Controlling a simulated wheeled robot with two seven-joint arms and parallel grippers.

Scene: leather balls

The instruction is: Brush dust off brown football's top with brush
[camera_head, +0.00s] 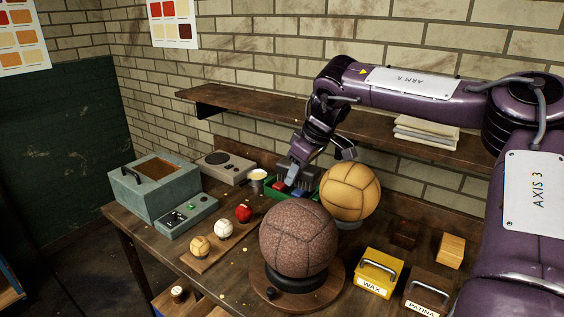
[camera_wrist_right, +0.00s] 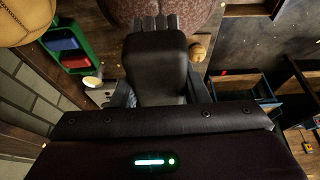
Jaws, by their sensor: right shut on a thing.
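The brown football (camera_head: 298,240) is a dark, speckled ball on a black ring on a round wooden stand (camera_head: 338,277). It also shows at the top of the right wrist view (camera_wrist_right: 190,12). My right gripper (camera_head: 305,172) is behind the ball, above the green tray, with its fingers partly hidden. It is shut on a dark brush (camera_wrist_right: 155,65), whose bristle end points toward the ball in the wrist view. In the head view the brush (camera_head: 292,172) appears apart from the ball's top. My left gripper is out of view.
A tan ball (camera_head: 350,192) stands just right of the gripper. The green tray (camera_head: 283,191) holds red and blue blocks. A yellow wax box (camera_head: 378,273) and a patina box (camera_head: 428,290) stand at right. Small balls sit on a board (camera_head: 213,253) at left. A shelf (camera_head: 270,115) runs behind.

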